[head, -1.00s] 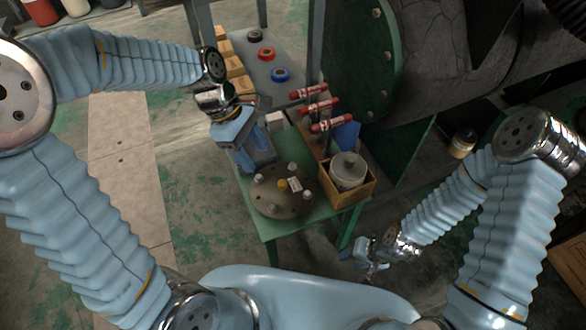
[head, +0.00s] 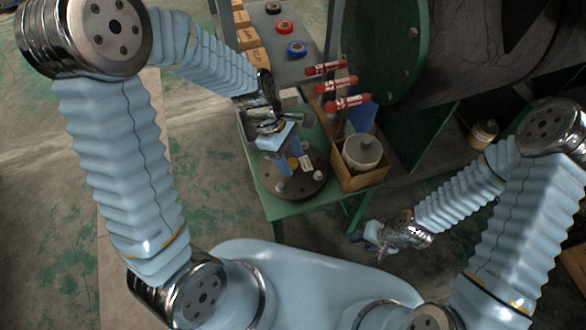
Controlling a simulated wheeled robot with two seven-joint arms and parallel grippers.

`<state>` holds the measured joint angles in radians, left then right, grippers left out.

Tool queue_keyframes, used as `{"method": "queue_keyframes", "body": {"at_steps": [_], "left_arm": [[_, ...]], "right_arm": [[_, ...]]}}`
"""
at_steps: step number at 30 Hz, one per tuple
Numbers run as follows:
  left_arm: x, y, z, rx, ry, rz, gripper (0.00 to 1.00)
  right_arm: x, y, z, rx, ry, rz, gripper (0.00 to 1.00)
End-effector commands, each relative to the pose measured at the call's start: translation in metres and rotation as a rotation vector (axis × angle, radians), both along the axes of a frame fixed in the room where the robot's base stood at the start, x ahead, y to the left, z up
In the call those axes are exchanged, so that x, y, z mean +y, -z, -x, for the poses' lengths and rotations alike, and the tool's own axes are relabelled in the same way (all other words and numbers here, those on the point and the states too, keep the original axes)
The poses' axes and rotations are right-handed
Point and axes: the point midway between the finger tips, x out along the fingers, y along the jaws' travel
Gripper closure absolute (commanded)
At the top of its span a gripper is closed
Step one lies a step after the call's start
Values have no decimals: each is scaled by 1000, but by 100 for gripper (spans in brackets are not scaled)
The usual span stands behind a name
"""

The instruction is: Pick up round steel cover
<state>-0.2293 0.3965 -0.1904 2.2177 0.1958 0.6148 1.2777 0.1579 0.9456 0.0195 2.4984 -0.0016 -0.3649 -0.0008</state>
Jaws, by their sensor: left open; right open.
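The round steel cover (head: 308,188) is a dark disc with pale knobs around its rim, a yellow piece near its middle and a small white label. It lies flat on the green table (head: 283,210). My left gripper (head: 289,170) is open and points down over the cover's back part, hiding some of it. I cannot tell whether the fingers touch the cover. My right gripper (head: 372,240) is open and empty, low beside the table's right side, away from the cover.
A wooden box (head: 360,177) with a grey lidded canister (head: 362,152) stands right of the cover. Red tubes (head: 336,84) are racked behind it. Tape rolls (head: 297,48) and small cartons (head: 249,38) sit on a grey shelf at the back. A large dark tank fills the upper right.

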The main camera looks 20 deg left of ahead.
Motion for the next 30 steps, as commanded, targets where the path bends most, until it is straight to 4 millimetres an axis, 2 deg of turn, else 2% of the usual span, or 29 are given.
{"method": "queue_keyframes", "body": {"at_steps": [8,19,30], "left_arm": [[-2,4,0,-1,-1,0,44],[-2,4,0,-1,-1,0,100],[-2,3,0,-3,-1,1,100]], "right_arm": [[0,1,0,-1,0,1,57],[0,1,0,-1,0,0,57],[0,0,0,-1,0,0,57]]}}
